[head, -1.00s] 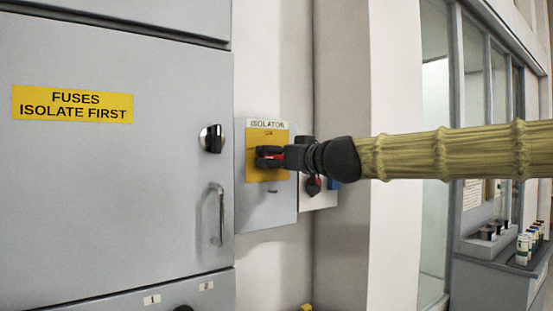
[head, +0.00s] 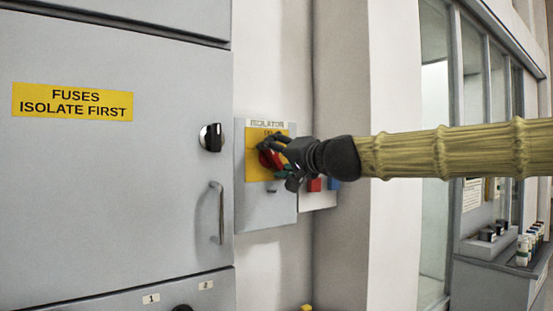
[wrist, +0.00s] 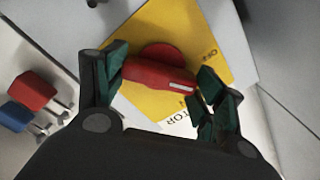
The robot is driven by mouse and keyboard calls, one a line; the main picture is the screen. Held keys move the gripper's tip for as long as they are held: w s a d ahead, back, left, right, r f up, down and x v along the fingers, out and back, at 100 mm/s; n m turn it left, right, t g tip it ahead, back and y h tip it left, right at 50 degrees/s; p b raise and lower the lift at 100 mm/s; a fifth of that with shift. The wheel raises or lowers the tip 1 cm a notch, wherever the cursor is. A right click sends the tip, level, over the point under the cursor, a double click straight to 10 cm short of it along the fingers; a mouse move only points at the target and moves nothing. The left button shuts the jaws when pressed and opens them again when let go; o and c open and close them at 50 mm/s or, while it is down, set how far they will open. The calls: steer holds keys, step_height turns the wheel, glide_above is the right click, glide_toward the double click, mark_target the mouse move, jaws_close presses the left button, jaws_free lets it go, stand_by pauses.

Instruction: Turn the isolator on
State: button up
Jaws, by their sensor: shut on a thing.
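The isolator is a grey box (head: 265,208) on the wall with a yellow plate (head: 253,140) and a red rotary handle (head: 268,159). The handle also shows in the wrist view (wrist: 155,77), with a white line near its right end. My gripper (head: 274,161) reaches in from the right and is shut on the red handle. In the wrist view, my gripper's green-padded fingers (wrist: 163,80) stand at the two ends of the handle. The jaws look turned and slanted in the head view. "OFF" shows on the plate in the wrist view; the other mark is partly covered.
A grey cabinet with a "FUSES ISOLATE FIRST" label (head: 72,103), a black knob (head: 211,138) and a bar handle (head: 218,212) stands left. A red block (wrist: 32,91) and a blue block (wrist: 16,117) sit beside the isolator. A window wall is at right.

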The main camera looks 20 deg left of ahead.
steer(key=m, duration=0.3)
steer(key=shift+m, duration=2.1)
steer(key=o, duration=1)
steer(key=shift+d, duration=0.1)
steer(key=v, duration=1.2)
